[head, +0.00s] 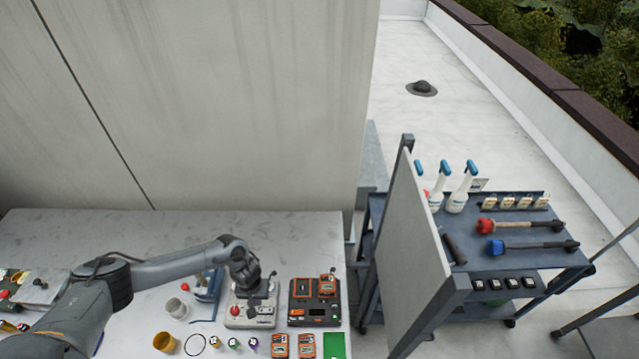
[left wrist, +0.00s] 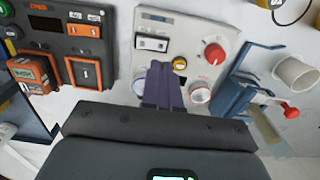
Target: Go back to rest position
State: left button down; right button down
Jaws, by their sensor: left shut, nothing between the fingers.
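My left arm comes in from the left over the white table (head: 150,225) in the head view. My left gripper (head: 251,300) points down over a light grey control box (head: 240,323) with a red knob. In the left wrist view the gripper's dark fingers (left wrist: 162,88) are together with nothing between them. They lie in front of the control box (left wrist: 205,30), with its red knob, yellow button and round gauges. I cannot tell whether the fingertips touch the box. My right gripper is not in view.
A black and orange device (head: 315,312) stands right of the control box. A blue clamp-like tool (head: 207,295) and a white cup (head: 176,308) stand to its left. A blue-grey cart (head: 520,262) with spray bottles stands beyond the table's right edge, behind an upright panel (head: 412,240).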

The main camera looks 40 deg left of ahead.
pick_arm(q)
jog(key=s+d+f, duration=0.2)
jog(key=s+d, duration=0.1)
jog(key=d, duration=0.1)
jog(key=s+d+f+g+h, duration=0.1)
jog(key=s+d+f, duration=0.1)
jog(key=s+d, duration=0.2)
jog(key=s+d+f+h, duration=0.1)
jog(key=s+d+f, duration=0.1)
jog(key=s+d, duration=0.2)
jog(key=shift+s+f+g, duration=0.15)
jog(key=shift+g, duration=0.25)
jog(key=s+d+t+h, duration=0.1)
jog(key=s+d+h, duration=0.2)
jog(key=d, duration=1)
jog(key=w+d+r+t, duration=0.2)
jog(key=d+r+t, duration=0.1)
jog(key=d+r, duration=0.6)
jog(key=w+a+r+m+y, duration=0.1)
jog(key=a+r+m+y, duration=0.1)
jog(key=a+r+m, duration=0.3)
jog(key=w+a+r+m+t+y, duration=0.1)
jog(key=a+r+m, duration=0.3)
jog(key=a+r, duration=0.4)
notch_tip(320, 180, up, 5)
jog(key=shift+w+f+m+y, duration=0.2)
jog(key=shift+w+m+y, duration=0.2)
jog(key=shift+w+y, duration=0.4)
